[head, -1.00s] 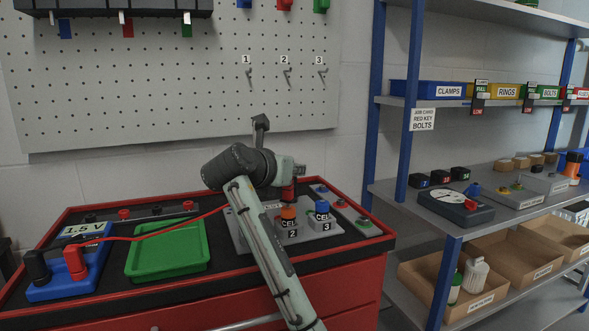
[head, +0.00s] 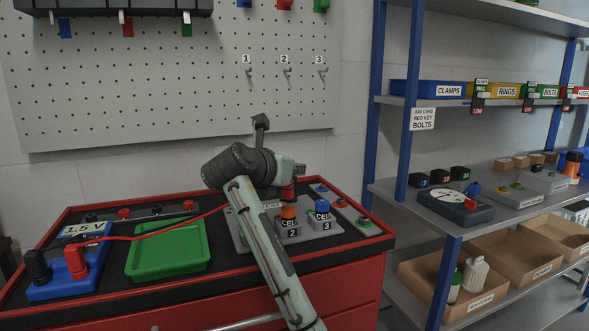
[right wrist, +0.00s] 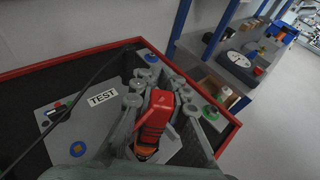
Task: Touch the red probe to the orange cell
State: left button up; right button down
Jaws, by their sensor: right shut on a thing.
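My right gripper (head: 287,178) is shut on the red probe (head: 288,193), which points down. In the right wrist view the gripper (right wrist: 150,112) has its fingers on both sides of the red probe (right wrist: 160,104). The orange cell (head: 289,212), labelled 2, stands upright directly below the probe. It shows partly in the right wrist view (right wrist: 145,151), beneath the probe's lower end. The tip is at or very near the cell's top; I cannot tell whether they touch. My left gripper is not in view.
A blue-topped cell (head: 322,209), labelled 3, stands close to the right. A blue meter (head: 62,287) showing 1.5 V is at the left, with a red lead (head: 150,236) running toward the probe. A green tray (head: 165,264) lies between. Shelves (head: 450,222) stand at the right.

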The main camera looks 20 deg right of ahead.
dwell(0.3)
jog(key=shift+r+p, duration=0.45)
jog(key=shift+r, duration=2.05)
